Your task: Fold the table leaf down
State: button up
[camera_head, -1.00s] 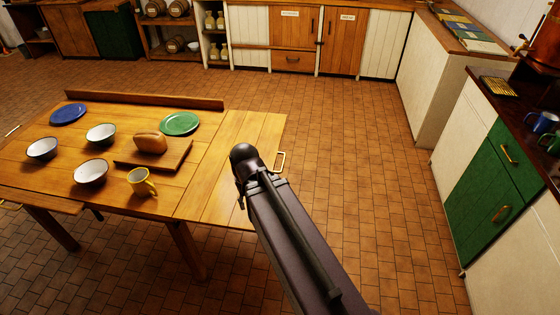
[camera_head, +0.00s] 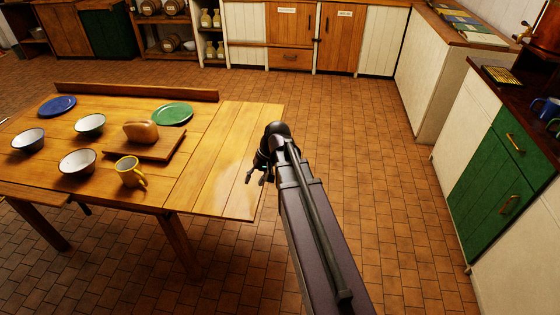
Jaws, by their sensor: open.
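The wooden table (camera_head: 108,183) stands at the left, with its leaf (camera_head: 225,150) at the right end. The leaf is up, about level with the table top, and bare. My gripper (camera_head: 256,179) is open and empty, pointing left, at the leaf's right edge near the front corner. I cannot tell its height over the leaf or whether it touches. The leaf's brass handle is hidden now behind my arm and gripper.
On the table are a yellow mug (camera_head: 128,173), a bread loaf (camera_head: 141,132) on a board (camera_head: 165,150), a green plate (camera_head: 172,114), a blue plate (camera_head: 57,106) and several bowls. Open tiled floor lies right of the leaf. Green drawers (camera_head: 495,180) stand farther right.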

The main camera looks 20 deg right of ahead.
aim_at(257, 181)
jog(key=w+d+f+y+b, duration=0.1)
jog(key=d, duration=0.1)
jog(key=w+d+f+m+t+b, duration=0.1)
jog(key=w+d+b, duration=0.1)
jog(key=w+d+f+y+b, duration=0.1)
jog(key=w+d+f+b, duration=0.1)
jog(key=shift+w+t+y, duration=0.1)
jog(key=shift+t+y, duration=0.2)
jog(key=w+d+f+m+t+y+b, duration=0.1)
jog(key=w+d+t+y+b, duration=0.1)
jog(key=d+b, duration=0.4)
jog(key=w+d+f+m+t+y+b, duration=0.1)
jog(key=d+b, duration=0.5)
jog(key=d, duration=1.1)
jog(key=w+m+t+y, duration=0.1)
jog(key=w+t+y, duration=0.1)
jog(key=t, duration=0.1)
jog(key=shift+w+d+t, duration=0.15)
jog(key=shift+w+t, duration=0.1)
jog(key=shift+t, duration=0.05)
jog(key=shift+b, duration=0.3)
jog(key=b+x, duration=0.1)
jog(key=x, duration=0.6)
jog(key=b+x, duration=0.1)
jog(key=x, duration=0.5)
jog(key=shift+w+a+r+b, duration=0.15)
jog(key=shift+w+a+b, duration=0.05)
jog(key=shift+a+b, duration=0.2)
